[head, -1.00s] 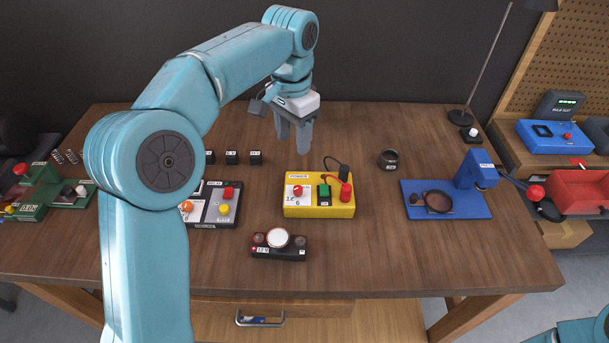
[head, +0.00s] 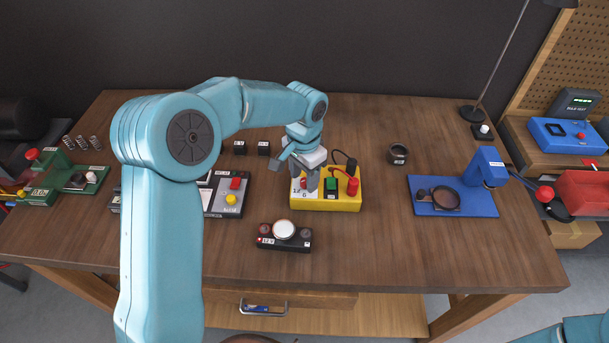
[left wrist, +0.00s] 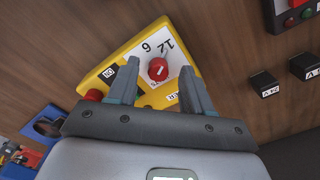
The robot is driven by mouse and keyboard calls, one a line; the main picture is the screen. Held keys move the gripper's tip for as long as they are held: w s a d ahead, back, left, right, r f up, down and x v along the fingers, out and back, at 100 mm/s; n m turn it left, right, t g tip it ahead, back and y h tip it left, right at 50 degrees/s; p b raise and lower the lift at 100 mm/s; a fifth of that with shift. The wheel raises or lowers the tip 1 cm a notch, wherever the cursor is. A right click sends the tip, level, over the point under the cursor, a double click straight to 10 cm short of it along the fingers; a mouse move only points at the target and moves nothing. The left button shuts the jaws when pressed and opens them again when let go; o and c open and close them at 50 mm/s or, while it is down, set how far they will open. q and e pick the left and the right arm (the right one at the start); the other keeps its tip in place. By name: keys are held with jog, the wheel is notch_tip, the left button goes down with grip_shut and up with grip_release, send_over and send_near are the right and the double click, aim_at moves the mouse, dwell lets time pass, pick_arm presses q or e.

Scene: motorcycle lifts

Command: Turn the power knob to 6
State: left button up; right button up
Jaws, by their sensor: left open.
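The yellow power box (head: 340,200) stands on the wooden bench, with a white dial plate marked 12 and 6 at its left end. The red power knob (left wrist: 158,68) shows in the left wrist view on that plate, with a white mark on its top. My right gripper is not in view.

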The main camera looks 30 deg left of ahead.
pick_arm(q)
jog(key=shift+s+d+f, duration=0.2)
jog(key=shift+f, duration=0.15)
jog(key=shift+w+a+f, duration=0.15)
jog(key=shift+w+f, duration=0.1)
jog(key=shift+w, duration=0.1)
jog(key=shift+s+r, duration=0.15)
jog(key=shift+s, duration=0.05)
grip_shut()
